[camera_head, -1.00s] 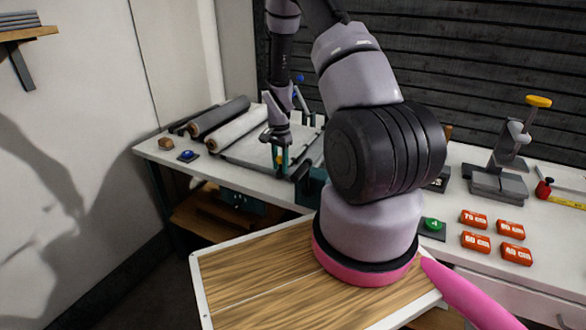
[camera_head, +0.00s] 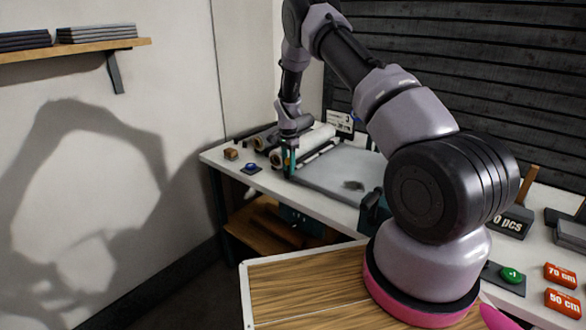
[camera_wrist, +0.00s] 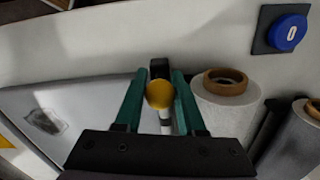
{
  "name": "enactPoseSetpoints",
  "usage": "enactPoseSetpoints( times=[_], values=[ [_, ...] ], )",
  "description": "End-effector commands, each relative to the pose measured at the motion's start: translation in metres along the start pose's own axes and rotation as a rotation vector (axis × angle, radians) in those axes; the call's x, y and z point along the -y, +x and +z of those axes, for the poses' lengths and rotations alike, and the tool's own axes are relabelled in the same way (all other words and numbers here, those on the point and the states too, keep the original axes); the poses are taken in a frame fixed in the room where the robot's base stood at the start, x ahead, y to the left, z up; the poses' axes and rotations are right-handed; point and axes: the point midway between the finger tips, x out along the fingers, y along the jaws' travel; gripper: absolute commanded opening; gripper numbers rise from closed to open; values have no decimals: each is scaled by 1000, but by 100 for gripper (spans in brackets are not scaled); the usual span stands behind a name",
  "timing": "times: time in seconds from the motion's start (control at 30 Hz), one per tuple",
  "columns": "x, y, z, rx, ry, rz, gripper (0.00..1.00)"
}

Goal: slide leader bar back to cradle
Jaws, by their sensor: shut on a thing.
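The leader bar has a yellow knob (camera_wrist: 159,94) at its end, seen in the wrist view. My gripper (camera_wrist: 160,92) is shut on this knob, one green finger on each side. A pale part of the bar shows just below the knob; the rest is hidden by my gripper. In the head view my gripper (camera_head: 289,166) is at the left front corner of the grey board (camera_head: 335,188), beside the white roll (camera_head: 302,147). The roll's brown core and end show right of my fingers in the wrist view (camera_wrist: 228,100). I cannot make out the cradle.
A dark grey roll (camera_wrist: 299,140) lies beyond the white one. A blue button (camera_head: 251,168) and a small brown block (camera_head: 231,153) sit at the table's left end. A dark patch (camera_head: 353,185) lies on the board. A green button (camera_head: 511,275) and orange labelled blocks stand at right.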

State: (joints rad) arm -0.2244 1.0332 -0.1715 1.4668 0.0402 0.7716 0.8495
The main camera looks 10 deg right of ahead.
Motion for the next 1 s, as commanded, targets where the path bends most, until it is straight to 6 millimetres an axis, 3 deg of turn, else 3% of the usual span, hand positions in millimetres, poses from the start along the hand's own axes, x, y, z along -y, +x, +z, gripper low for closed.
enactPoseSetpoints(
  times=[0.4, 0.43, 0.5, 1.0],
  values=[
    [5, -1, 0, -3, -3, -9, 0],
    [5, -2, 0, -3, -3, -9, 50],
    [5, -2, 0, -3, -3, -9, 68],
    [1, 0, 0, -1, -1, -3, 68]
  ],
)
